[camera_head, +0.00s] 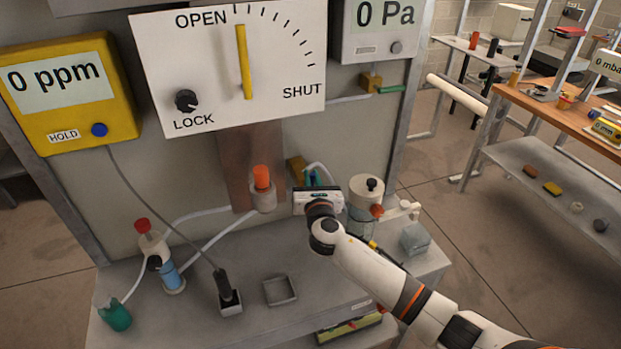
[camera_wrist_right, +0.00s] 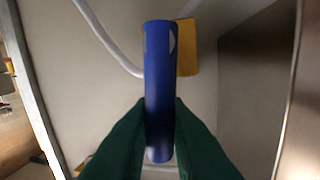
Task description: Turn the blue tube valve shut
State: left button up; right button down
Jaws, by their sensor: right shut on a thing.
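The blue valve handle (camera_wrist_right: 160,65) stands upright in the middle of the right wrist view. Behind its top is a yellow-brown block (camera_wrist_right: 187,48), and a white tube (camera_wrist_right: 103,38) curves behind the handle. My right gripper (camera_wrist_right: 160,122) has its two dark green fingers closed on the lower part of the handle, one on each side. In the head view my right gripper (camera_head: 313,179) reaches the panel beside the brass-coloured block (camera_head: 296,168), and its body hides most of the handle. My left gripper is in neither view.
The board with OPEN, SHUT and LOCK marks (camera_head: 195,65) has a yellow pointer near vertical. An orange-capped fitting (camera_head: 262,190) is left of my gripper, a clear jar (camera_head: 366,195) right. A blue-liquid bottle (camera_head: 171,275) and square tray (camera_head: 280,302) stand on the bench.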

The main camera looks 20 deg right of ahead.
jog(key=shift+d+f+m+g+y+p, duration=0.3)
jog(key=shift+d+f+m+y, duration=0.3)
jog(key=shift+m, duration=1.75)
jog(key=shift+d+f+m+g+y+p, duration=0.35)
jog(key=shift+d+f+m, duration=0.45)
jog(key=shift+m, duration=1.5)
jog(key=shift+d+f+m+g+y+p, duration=0.25)
jog(key=shift+d+f+m+y, duration=0.4)
jog(key=shift+m, duration=1.7)
jog(key=shift+a+f, duration=0.1)
jog(key=shift+f, duration=0.05)
jog(key=c, duration=1.5)
grip_release()
jog(key=shift+o, duration=0.2)
jog(key=s+r+b, duration=0.1)
jog(key=s+r, duration=0.1)
jog(key=s, duration=0.9)
jog(key=shift+s+d+r, duration=0.2)
jog(key=shift+s, duration=0.15)
